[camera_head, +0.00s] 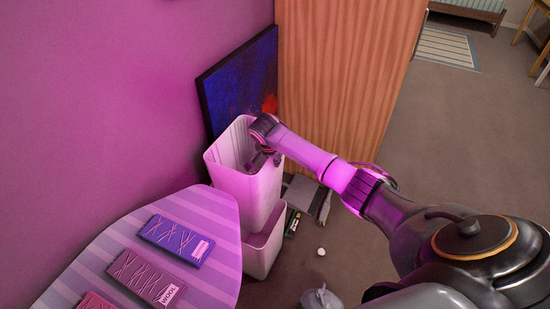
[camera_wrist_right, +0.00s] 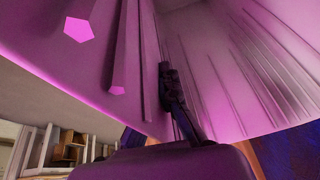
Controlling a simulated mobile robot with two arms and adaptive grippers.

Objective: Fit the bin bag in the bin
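The tall pale bin (camera_head: 240,187) stands open by the wall, beyond the striped board. Pale creased material (camera_head: 231,146) lines the inner wall that shows in the head view; it may be the bin bag, but I cannot tell it surely from the bin wall. My right gripper (camera_head: 262,160) reaches down into the bin mouth at its right side. In the right wrist view, pale sheets with long folds (camera_wrist_right: 235,70) surround a dark finger (camera_wrist_right: 180,105). Whether the fingers hold anything is not clear. My left gripper is out of view.
A striped board (camera_head: 215,215) with several flat packets (camera_head: 176,239) fills the lower left. A lower pale container (camera_head: 262,252) is under the bin. A crumpled greyish bag-like thing (camera_head: 321,299) and a small white ball (camera_head: 321,251) lie on the floor. A dark picture (camera_head: 238,88) and wooden panel (camera_head: 345,75) stand behind.

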